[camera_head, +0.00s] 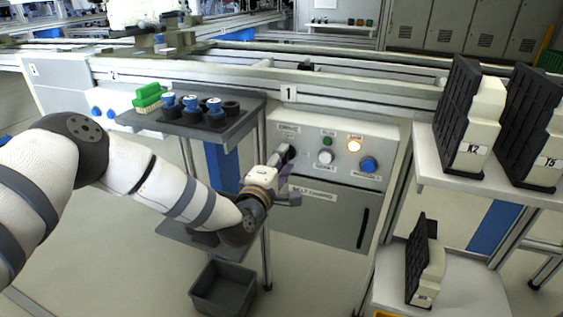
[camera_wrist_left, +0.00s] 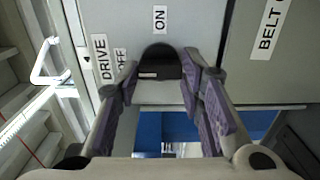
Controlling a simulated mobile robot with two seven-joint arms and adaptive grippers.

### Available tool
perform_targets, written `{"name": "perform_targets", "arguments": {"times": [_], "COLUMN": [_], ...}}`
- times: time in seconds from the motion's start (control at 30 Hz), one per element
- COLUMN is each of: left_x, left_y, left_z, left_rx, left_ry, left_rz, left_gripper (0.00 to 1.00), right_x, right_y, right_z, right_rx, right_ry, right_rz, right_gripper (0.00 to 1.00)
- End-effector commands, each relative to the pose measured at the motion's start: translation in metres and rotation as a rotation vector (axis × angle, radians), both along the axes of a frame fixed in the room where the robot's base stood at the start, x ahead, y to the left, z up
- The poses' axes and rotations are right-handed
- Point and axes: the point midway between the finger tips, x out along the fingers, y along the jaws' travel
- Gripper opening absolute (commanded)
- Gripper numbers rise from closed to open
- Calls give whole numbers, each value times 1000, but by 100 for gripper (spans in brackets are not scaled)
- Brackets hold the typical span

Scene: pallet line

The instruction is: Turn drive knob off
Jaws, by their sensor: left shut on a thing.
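The drive knob (camera_wrist_left: 160,66) is black and sits on the grey control panel (camera_head: 310,125), beside the DRIVE label (camera_wrist_left: 103,60). In the wrist view, ON is printed above it and OFF to its left. A small light mark shows on the knob, but I cannot tell which setting it points to. My left gripper (camera_wrist_left: 161,74) is shut on the knob, with one finger on each side. In the head view, my left gripper (camera_head: 284,165) reaches the panel's left side and partly hides the knob. My right gripper is not in view.
The panel also carries a green button (camera_head: 327,141), a white button (camera_head: 325,157), a lit amber lamp (camera_head: 354,145) and a blue button (camera_head: 369,165). A grey shelf (camera_head: 240,113) with small parts stands left, above a bin (camera_head: 222,288). A rack (camera_head: 425,170) holding black-and-cream units stands right.

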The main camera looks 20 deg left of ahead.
Motion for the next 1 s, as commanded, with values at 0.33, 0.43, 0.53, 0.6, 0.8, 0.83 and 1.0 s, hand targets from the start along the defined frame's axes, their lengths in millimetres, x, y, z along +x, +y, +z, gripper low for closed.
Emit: {"name": "perform_targets", "arguments": {"times": [0.33, 0.43, 0.53, 0.6, 0.8, 0.83, 1.0], "left_x": [0, 0, 0, 0, 0, -1, -27], "left_y": [-1, -1, -1, -1, 0, 0, 1], "left_z": [-1, -1, -1, 0, 0, 0, -1], "left_rx": [-13, -13, -12, -12, -11, -11, -12], "left_ry": [2, 2, 2, 2, 1, 1, 5], "left_rz": [-3, -3, -3, -2, -1, -1, -2], "left_gripper": [7, 7, 53, 55, 55, 55, 55], "right_x": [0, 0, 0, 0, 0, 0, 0], "right_y": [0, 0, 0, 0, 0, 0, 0], "right_z": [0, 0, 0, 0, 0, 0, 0], "right_rx": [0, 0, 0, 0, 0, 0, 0], "right_ry": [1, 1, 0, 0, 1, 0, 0], "right_rz": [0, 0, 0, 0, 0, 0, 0], "right_gripper": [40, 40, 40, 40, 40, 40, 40]}}
